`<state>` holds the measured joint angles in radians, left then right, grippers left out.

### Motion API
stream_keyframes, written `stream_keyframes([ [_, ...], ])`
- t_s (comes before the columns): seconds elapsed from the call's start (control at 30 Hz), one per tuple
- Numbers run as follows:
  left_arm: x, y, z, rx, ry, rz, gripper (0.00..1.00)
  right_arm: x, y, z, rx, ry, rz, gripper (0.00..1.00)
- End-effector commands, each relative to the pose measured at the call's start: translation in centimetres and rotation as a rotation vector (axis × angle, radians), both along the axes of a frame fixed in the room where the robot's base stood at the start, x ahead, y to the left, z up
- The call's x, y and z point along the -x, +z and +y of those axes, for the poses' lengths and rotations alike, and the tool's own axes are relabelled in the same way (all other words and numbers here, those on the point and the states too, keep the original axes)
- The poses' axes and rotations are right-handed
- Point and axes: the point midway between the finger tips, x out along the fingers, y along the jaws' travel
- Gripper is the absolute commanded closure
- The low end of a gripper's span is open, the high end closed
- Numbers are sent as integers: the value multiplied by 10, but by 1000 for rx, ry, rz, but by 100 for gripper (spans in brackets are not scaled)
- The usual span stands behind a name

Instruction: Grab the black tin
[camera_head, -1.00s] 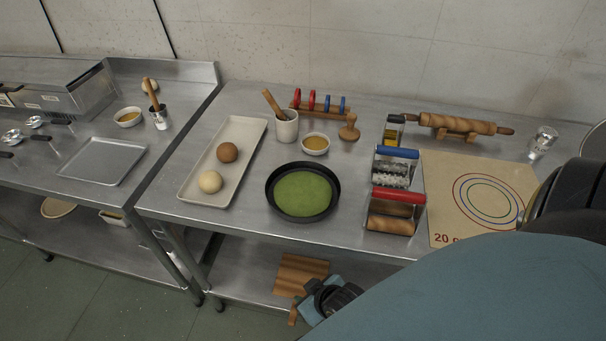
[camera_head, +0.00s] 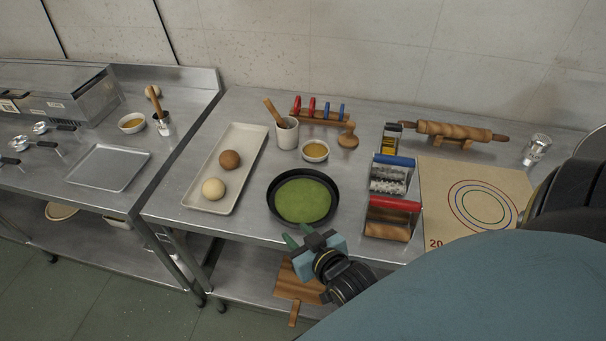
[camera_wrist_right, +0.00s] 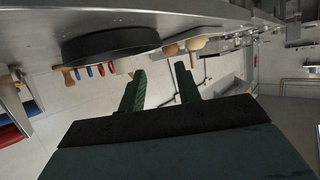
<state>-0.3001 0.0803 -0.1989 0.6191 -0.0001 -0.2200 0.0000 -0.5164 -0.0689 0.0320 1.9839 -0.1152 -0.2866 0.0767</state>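The black tin (camera_head: 271,197) is a round, shallow pan with a flat green filling. It sits on the steel table near its front edge. In the right wrist view the tin's dark side (camera_wrist_right: 110,42) shows at upper left, not between the fingers. My right gripper (camera_head: 297,234) is just in front of the tin, at the table's front edge. In the right wrist view its two green fingers (camera_wrist_right: 161,70) are apart with nothing between them. The tin and gripper look close but apart. My left gripper is not in view.
A long tray (camera_head: 187,197) with two dough balls lies left of the tin. A red-handled roller (camera_head: 393,204) and a blue-handled roller (camera_head: 393,160) stand to its right. A small bowl (camera_head: 315,151) is behind it. A wooden board (camera_head: 290,285) is on the lower shelf.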

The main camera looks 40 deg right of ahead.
Motion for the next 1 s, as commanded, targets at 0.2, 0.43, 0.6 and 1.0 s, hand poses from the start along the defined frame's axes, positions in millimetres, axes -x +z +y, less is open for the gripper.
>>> stream_keyframes([
  [0.2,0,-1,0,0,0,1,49,-39,-15,-3,1,0,-3,67],
  [0.43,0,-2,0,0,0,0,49,-63,-26,-5,1,0,0,67],
  [0.6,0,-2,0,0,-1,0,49,-74,-30,-6,1,0,-1,67],
  [1.0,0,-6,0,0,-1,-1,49,-114,-47,-9,1,0,1,67],
])
